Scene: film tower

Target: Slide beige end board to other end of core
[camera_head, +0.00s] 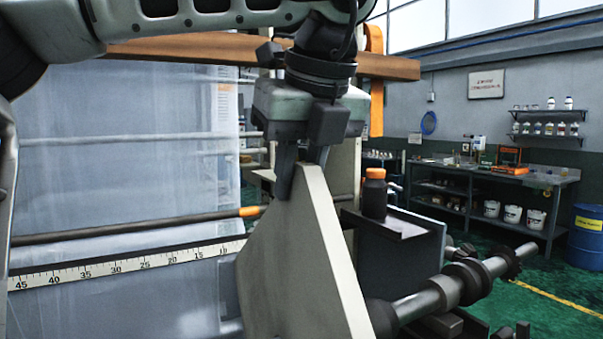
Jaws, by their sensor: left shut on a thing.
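The beige end board (285,262) is a large upright plate in the lower middle of the head view. My left gripper (302,178) comes down from above and is shut on the board's top edge. The core is not clearly visible; the board hides what lies behind it. A grey metal shaft (473,277) with dark collars runs out to the right of the board. My right gripper is not in view.
Translucent film (110,150) hangs at the left, with a ruler strip (130,263) and an orange-tipped dark rod (140,227) across it. A dark bottle (374,194) with an orange cap stands on a dark ledge right of the board. A workbench (490,185) and blue drum (587,238) stand farther back.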

